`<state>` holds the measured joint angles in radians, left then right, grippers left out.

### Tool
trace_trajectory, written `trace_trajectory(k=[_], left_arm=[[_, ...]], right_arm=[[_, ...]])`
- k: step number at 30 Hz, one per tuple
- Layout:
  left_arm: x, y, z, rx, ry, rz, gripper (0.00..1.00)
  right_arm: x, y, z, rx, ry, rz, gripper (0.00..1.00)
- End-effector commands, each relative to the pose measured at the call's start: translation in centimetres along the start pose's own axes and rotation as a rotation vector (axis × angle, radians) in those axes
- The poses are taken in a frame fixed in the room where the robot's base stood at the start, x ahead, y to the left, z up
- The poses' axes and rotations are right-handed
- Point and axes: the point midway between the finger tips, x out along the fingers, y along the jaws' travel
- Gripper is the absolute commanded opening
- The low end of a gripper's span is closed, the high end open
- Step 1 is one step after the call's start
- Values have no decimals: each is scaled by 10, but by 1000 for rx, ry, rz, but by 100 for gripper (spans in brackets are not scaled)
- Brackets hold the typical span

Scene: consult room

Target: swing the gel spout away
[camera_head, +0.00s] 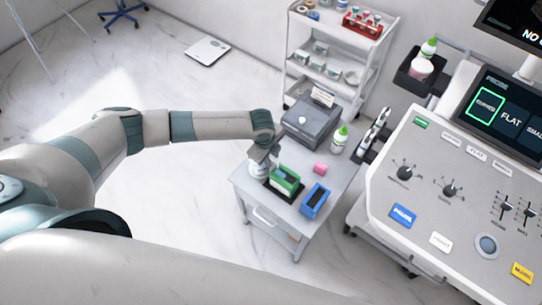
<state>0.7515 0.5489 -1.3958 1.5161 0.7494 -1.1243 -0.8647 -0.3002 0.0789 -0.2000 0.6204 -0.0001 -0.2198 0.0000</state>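My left gripper (262,158) reaches down over the left end of a small white side table (273,229). Its fingers are small and partly hidden by the wrist, so I cannot tell whether they are open. A whitish rounded thing (257,171) shows just under it, touching or very close; it may be a gel dispenser, but no spout can be made out. A white bottle with a green cap (340,139) stands upright at the table's back right, apart from the gripper. Another green-capped bottle (428,48) stands in a dark holder on the console. My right gripper is not in view.
A grey printer-like device (310,122) stands behind. The ultrasound console (450,215) closes off the right; a shelf cart (327,60) stands at the back.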

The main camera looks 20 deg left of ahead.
Motion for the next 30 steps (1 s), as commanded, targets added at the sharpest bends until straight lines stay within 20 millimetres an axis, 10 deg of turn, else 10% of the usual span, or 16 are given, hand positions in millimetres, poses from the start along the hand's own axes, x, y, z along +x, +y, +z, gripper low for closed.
trace_trajectory(k=[30], left_arm=[[-1, 0, 0, -1, 0, 0, 0]], right_arm=[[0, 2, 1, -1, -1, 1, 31]])
